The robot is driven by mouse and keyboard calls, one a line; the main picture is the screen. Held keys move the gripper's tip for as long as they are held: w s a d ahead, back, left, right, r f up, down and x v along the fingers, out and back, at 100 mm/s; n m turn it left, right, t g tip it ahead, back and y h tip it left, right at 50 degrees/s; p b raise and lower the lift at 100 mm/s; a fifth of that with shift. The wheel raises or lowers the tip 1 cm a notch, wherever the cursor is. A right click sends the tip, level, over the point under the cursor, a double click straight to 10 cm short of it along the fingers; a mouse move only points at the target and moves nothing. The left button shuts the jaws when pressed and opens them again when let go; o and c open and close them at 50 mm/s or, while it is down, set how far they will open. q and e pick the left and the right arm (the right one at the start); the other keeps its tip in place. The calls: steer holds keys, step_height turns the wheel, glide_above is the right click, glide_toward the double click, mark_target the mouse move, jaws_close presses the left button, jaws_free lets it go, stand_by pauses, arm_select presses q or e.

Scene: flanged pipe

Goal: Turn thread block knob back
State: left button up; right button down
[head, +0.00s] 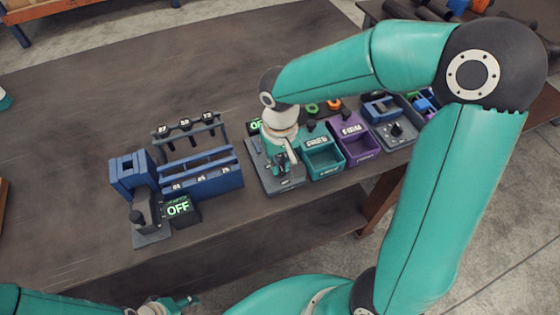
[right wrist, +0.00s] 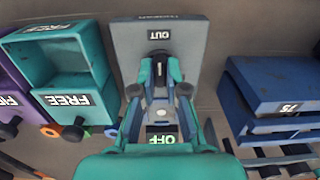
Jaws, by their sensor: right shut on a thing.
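The thread block (head: 288,186) is a grey plate at the table's front edge, left of the teal bin. In the right wrist view its plate (right wrist: 185,32) bears a label reading OUT. My right gripper (head: 283,158) points down over it; its teal fingers also show in the right wrist view (right wrist: 160,68). They are shut on the thread block's knob, which is mostly hidden between them. A display reading OFF (right wrist: 163,139) shows behind the fingers. My left gripper (head: 178,303) is low at the bottom edge, away from the block; its jaw state is unclear.
A teal bin (head: 322,160) and a purple bin (head: 354,138) stand close on the right. A blue rack (head: 205,178) and a station with an OFF display (head: 179,207) stand on the left. The table's far left (head: 60,140) is clear.

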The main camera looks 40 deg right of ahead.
steer(key=c, duration=1.2)
jaws_free()
step_height(320, 180, up, 12)
steer(key=shift+f, duration=0.1)
